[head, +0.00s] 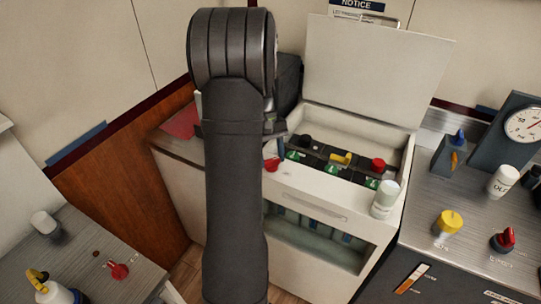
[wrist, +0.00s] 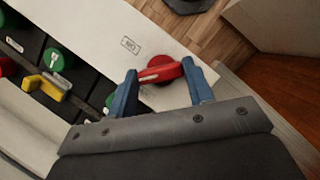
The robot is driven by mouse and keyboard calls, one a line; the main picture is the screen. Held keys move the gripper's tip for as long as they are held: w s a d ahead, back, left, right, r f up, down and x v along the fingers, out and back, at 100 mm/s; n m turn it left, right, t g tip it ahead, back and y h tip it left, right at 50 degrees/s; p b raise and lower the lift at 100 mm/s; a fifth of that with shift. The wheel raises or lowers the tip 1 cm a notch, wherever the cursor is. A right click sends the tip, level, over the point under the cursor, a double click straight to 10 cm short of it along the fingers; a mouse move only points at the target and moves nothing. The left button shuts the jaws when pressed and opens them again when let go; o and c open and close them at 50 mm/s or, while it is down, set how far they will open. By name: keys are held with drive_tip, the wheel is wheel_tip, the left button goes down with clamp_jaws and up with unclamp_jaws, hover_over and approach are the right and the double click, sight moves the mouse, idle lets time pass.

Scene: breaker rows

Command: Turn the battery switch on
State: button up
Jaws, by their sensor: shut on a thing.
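A red rotary switch (wrist: 160,72) with a bar handle sits on the white front ledge of the open cabinet, beside a small printed label (wrist: 131,45) too blurred to read surely. My gripper (wrist: 159,67) has its two blue fingers on either side of the red handle and is shut on it. The handle lies nearly crosswise between the fingers in the wrist view. In the head view the red switch (head: 271,165) shows at the right edge of my arm, which hides most of my gripper.
The open cabinet holds green knobs, a yellow lever (head: 341,159) and another red knob (head: 377,164). Its white lid (head: 375,65) stands raised behind. A white-capped cylinder (head: 385,199) stands at the right ledge. Metal consoles with knobs flank left and right (head: 470,200).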

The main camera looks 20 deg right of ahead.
drive_tip(key=m+y, duration=0.1)
drive_tip(key=m, duration=0.1)
drive_tip(key=m+y, duration=0.1)
drive_tip(key=m, duration=0.2)
drive_tip(key=shift+d+m+t, duration=0.2)
drive_tip(key=shift+m+t, duration=0.1)
drive_tip(key=shift+m+t+y, duration=0.4)
drive_tip(key=shift+m+y, duration=0.4)
drive_tip(key=shift+m, duration=1.4)
drive_tip(key=shift+c, duration=0.2)
drive_tip(key=shift+o, duration=0.2)
drive_tip(key=o, duration=1)
drive_tip(key=shift+c, duration=0.2)
drive_tip(key=shift+d+r, duration=0.1)
drive_tip(key=shift+r, duration=0.05)
drive_tip(key=v, duration=1.7)
